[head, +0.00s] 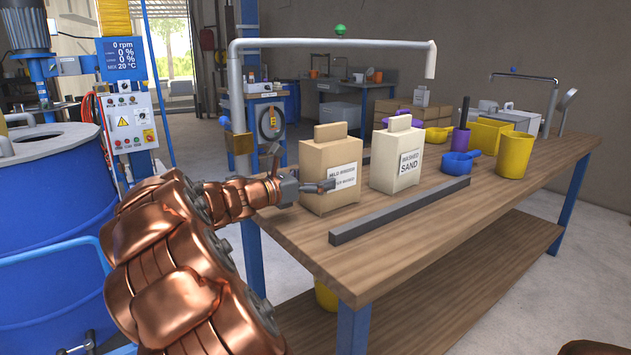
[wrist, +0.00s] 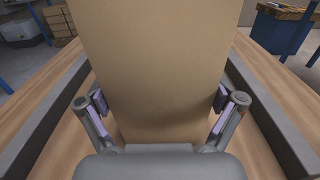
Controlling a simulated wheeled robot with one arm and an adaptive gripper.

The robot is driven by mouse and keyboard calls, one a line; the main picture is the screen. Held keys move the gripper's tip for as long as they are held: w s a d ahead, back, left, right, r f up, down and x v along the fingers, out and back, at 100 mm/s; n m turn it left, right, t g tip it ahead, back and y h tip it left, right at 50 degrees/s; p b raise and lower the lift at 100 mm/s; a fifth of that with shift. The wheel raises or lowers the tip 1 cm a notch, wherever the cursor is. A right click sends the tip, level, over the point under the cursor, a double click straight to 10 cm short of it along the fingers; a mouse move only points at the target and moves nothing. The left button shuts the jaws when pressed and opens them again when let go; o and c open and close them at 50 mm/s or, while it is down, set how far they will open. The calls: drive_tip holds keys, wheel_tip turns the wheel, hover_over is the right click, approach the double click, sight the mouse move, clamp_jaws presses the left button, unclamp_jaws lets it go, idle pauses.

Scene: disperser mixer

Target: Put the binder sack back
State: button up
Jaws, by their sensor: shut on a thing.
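The binder sack (head: 330,168) is a tan block-shaped sack with a white label and a folded top. It stands upright at the left end of the wooden table (head: 400,250), though a gap under it cannot be ruled out. My gripper (head: 318,187) reaches in from the left and is shut on the sack low on its body. In the wrist view the sack (wrist: 160,65) fills the middle, with a finger pad against each side of it; its label is not visible there.
A pale sack labelled washed sand (head: 398,158) stands just right of the binder sack. A grey bar (head: 400,210) lies along the table's front. A blue mixer vessel (head: 55,200) is at left.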

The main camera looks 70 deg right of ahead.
drive_tip(key=shift+f, duration=0.1)
drive_tip(key=o, duration=1.3)
drive_tip(key=shift+o, duration=0.2)
drive_tip(key=shift+w+a, duration=0.25)
drive_tip(key=shift+a, duration=0.05)
drive_tip(key=p+v, duration=0.2)
drive_tip(key=v, duration=0.9)
drive_tip(key=shift+a+p, duration=0.2)
drive_tip(key=shift+p, duration=0.2)
